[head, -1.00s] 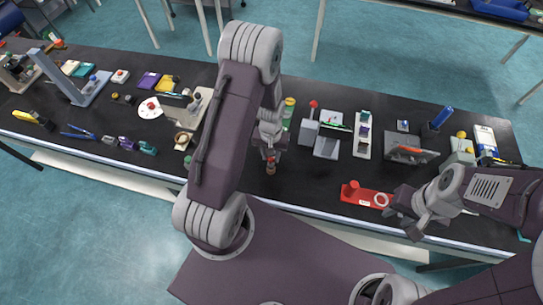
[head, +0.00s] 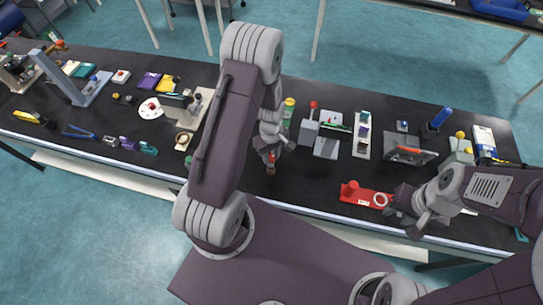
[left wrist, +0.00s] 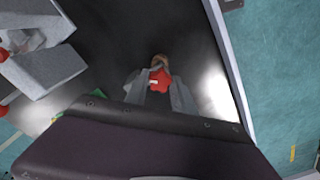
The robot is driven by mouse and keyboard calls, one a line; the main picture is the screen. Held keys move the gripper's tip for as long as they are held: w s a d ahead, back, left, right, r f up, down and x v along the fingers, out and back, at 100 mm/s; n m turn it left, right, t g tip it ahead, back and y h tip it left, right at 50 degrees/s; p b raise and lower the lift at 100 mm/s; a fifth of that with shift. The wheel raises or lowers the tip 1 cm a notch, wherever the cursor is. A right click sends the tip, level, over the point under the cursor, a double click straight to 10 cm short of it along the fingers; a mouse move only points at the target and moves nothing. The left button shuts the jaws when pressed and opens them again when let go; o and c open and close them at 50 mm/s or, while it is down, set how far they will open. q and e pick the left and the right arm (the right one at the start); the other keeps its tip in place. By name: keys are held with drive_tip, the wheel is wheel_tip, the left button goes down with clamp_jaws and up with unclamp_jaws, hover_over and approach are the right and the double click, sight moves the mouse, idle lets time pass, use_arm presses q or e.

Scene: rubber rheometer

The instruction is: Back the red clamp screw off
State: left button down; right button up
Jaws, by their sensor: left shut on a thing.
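The red clamp screw (left wrist: 160,79) is a small lobed red knob between the fingertips of my left gripper (left wrist: 158,88) in the left wrist view. A brownish piece (left wrist: 159,61) shows just beyond it. In the head view my left gripper (head: 270,151) is low over the black bench near its front edge, shut on the red screw (head: 271,157), which tops a small upright brown-red piece (head: 271,169). My right gripper (head: 391,208) is beside a red base (head: 364,195) with a pale ring; its fingers are too unclear to judge.
A grey block device (head: 308,131) with a red-knobbed lever stands right of my left gripper. A white strip tray (head: 362,135) and a dark screen unit (head: 408,149) stand further right. Tools and small parts cover the left bench. Bare bench (head: 315,180) lies between my grippers.

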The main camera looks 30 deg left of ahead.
use_arm(q)
drive_tip(key=n, duration=0.3)
drive_tip(key=shift+n, duration=0.7)
drive_tip(key=n, duration=0.4)
drive_tip(key=shift+n+p, duration=0.3)
drive_tip(key=shift+n, duration=0.1)
drive_tip(key=c, duration=1.2)
unclamp_jaws()
